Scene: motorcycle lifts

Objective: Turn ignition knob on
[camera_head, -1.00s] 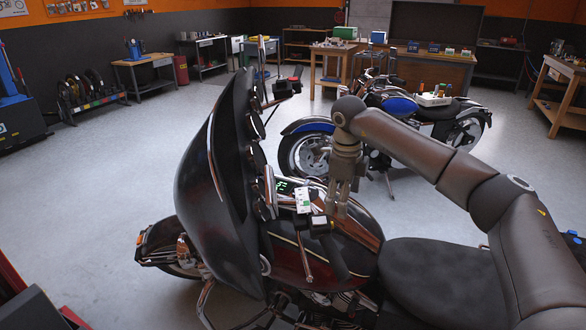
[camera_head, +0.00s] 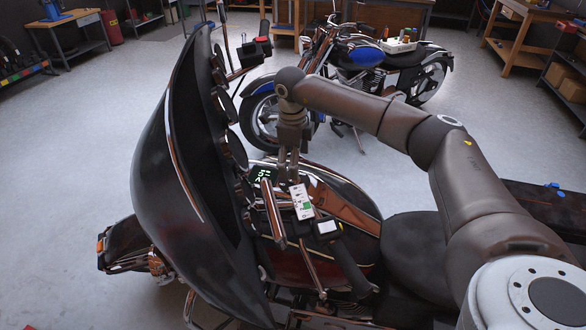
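The near motorcycle, with a dark fairing (camera_head: 190,175) and a dark red tank (camera_head: 345,205), fills the middle of the view. Its console has a green-lit display (camera_head: 264,175). A white card or tag with a green patch (camera_head: 302,202) lies beside it. My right gripper (camera_head: 288,172) points down from the arm coming in from the right, just behind the display and tag. Its fingers look close together; I cannot tell their gap or whether they touch anything. I cannot make out the ignition knob; the gripper or handlebar parts may hide it. My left gripper is not in view.
A handlebar grip (camera_head: 345,262) and a chrome bar (camera_head: 274,212) stand close in front of the console. A blue motorcycle (camera_head: 360,60) is parked behind. Workbenches line the far wall. The grey floor (camera_head: 70,180) on the left is open.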

